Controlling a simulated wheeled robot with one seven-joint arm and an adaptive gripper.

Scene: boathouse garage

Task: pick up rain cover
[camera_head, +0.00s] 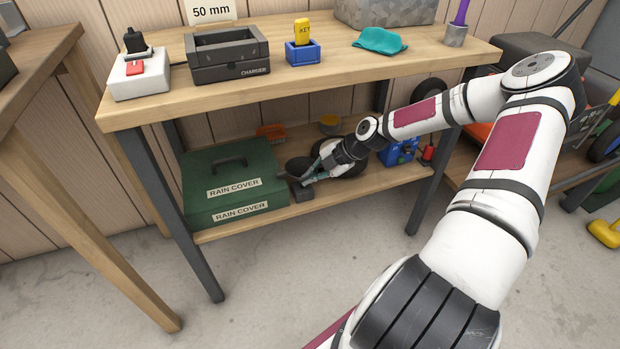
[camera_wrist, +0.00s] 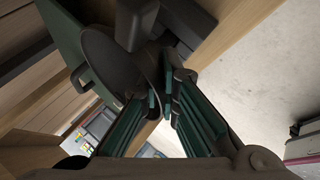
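The rain cover (camera_head: 213,162) appears as a dark green box-shaped cover with a black handle on top and "RAIN COVER" labels on its top and front. It sits on the lower shelf at the left. My gripper (camera_head: 291,180) is low over the shelf, just right of the cover and apart from its handle. In the wrist view, my gripper's (camera_wrist: 162,98) teal-padded fingers are close together beside a dark round disc (camera_wrist: 108,62). Whether they touch or hold the disc is unclear. Part of the green cover (camera_wrist: 62,28) shows at upper left.
The workbench top (camera_head: 330,75) hangs over the shelf (camera_head: 330,195). A dark leg (camera_head: 180,205) stands front left, another (camera_head: 432,185) front right. A blue item (camera_head: 402,152) and an orange tray (camera_head: 271,133) share the shelf. The floor in front is clear.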

